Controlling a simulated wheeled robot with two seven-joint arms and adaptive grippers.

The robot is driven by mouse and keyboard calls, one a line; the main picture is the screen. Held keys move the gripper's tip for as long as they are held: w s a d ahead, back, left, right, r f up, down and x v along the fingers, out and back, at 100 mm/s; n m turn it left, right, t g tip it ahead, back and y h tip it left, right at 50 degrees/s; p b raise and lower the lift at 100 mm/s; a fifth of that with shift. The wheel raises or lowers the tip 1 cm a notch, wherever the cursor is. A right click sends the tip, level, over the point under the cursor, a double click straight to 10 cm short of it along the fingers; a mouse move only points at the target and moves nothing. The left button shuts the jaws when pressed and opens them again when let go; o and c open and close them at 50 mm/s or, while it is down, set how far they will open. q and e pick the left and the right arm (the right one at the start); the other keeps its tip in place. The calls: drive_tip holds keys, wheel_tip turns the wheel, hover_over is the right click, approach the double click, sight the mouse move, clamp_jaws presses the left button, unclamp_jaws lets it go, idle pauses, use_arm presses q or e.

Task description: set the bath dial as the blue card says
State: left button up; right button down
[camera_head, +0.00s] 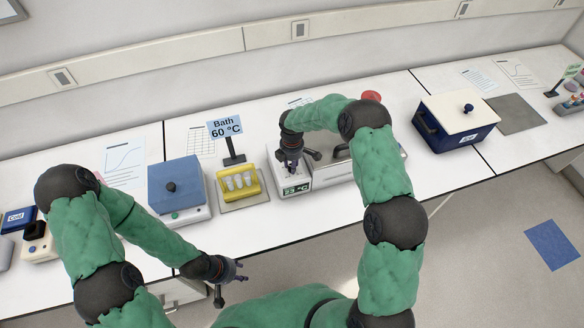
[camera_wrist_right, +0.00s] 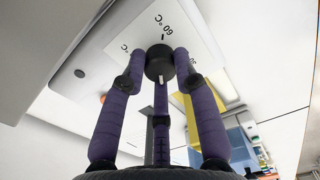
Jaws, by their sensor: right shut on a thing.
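The blue card (camera_head: 225,128) reads "Bath 60 °C" and stands on a black post behind the yellow tube rack. The white water bath (camera_head: 325,176) is right of the rack; its green display (camera_head: 297,190) reads 23 °C. My right gripper (camera_head: 291,168) is over the bath's left end. In the right wrist view, its purple fingers (camera_wrist_right: 160,75) are shut around the black bath dial (camera_wrist_right: 158,60). A white line shows on the dial's near side. My left gripper (camera_head: 230,277) is open and empty before the bench.
A yellow rack (camera_head: 240,185) with white tubes and a blue-lidded device (camera_head: 175,187) stand left of the bath. A dark blue box with a white lid (camera_head: 457,115) stands to the right. Papers lie at the back of the bench.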

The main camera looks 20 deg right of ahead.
drive_tip(key=m, duration=0.1)
drive_tip(key=m+b, duration=0.1)
drive_tip(key=m, duration=0.1)
drive_tip(key=m+b, duration=0.1)
drive_tip(key=shift+s+a+f+m, duration=0.1)
drive_tip(key=shift+f+m, duration=0.15)
drive_tip(key=shift+m, duration=0.05)
drive_tip(key=m+b, duration=0.2)
drive_tip(key=m, duration=0.2)
drive_tip(key=shift+m, duration=0.3)
drive_tip(key=m+b, duration=0.2)
drive_tip(key=m, duration=0.2)
drive_tip(key=shift+r+m, duration=0.1)
drive_tip(key=shift+m, duration=0.2)
drive_tip(key=m+b, duration=0.1)
drive_tip(key=m, duration=0.3)
drive_tip(key=m+b, duration=0.1)
drive_tip(key=m, duration=0.4)
drive_tip(key=shift+b, duration=0.3)
drive_tip(key=m+b, duration=0.1)
drive_tip(key=m, duration=0.4)
drive_tip(key=shift+r+m, duration=0.1)
drive_tip(key=shift+m, duration=0.2)
drive_tip(key=m+b, duration=0.1)
drive_tip(key=m, duration=0.4)
drive_tip(key=shift+m+b, duration=0.45)
drive_tip(key=shift+m, duration=1.95)
drive_tip(key=shift+d+r, duration=0.1)
drive_tip(key=shift+d, duration=0.1)
